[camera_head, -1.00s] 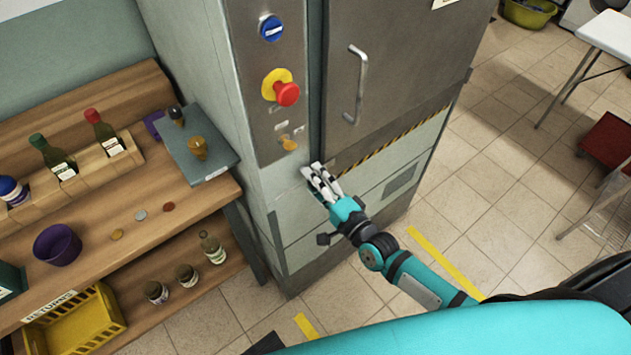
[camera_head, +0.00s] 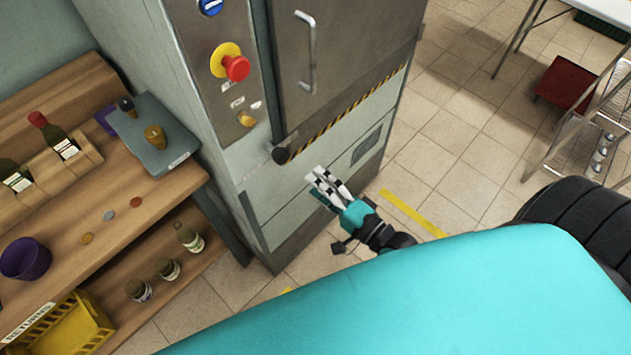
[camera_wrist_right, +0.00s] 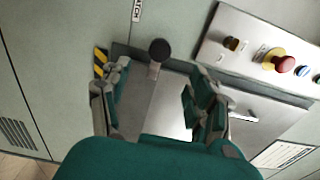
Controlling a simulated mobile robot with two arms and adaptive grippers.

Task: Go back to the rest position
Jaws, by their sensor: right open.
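My right gripper (camera_head: 322,182) is in front of the lower part of the grey cabinet (camera_head: 235,185), to the right of and below a dark round knob (camera_head: 281,155). Its white-tipped fingers are apart with nothing between them. In the right wrist view, the open fingers (camera_wrist_right: 155,90) frame the black knob (camera_wrist_right: 160,50), which stands beyond them on a short metal stem. The fingers do not appear to touch it. My left gripper is in neither view.
The cabinet bears a red stop button (camera_head: 236,68), a blue switch (camera_head: 209,6) and a door handle (camera_head: 306,50). A wooden shelf (camera_head: 150,195) with jars and bottles stands at left. A red box (camera_head: 565,84) and wire rack (camera_head: 590,125) stand right. Tiled floor between is open.

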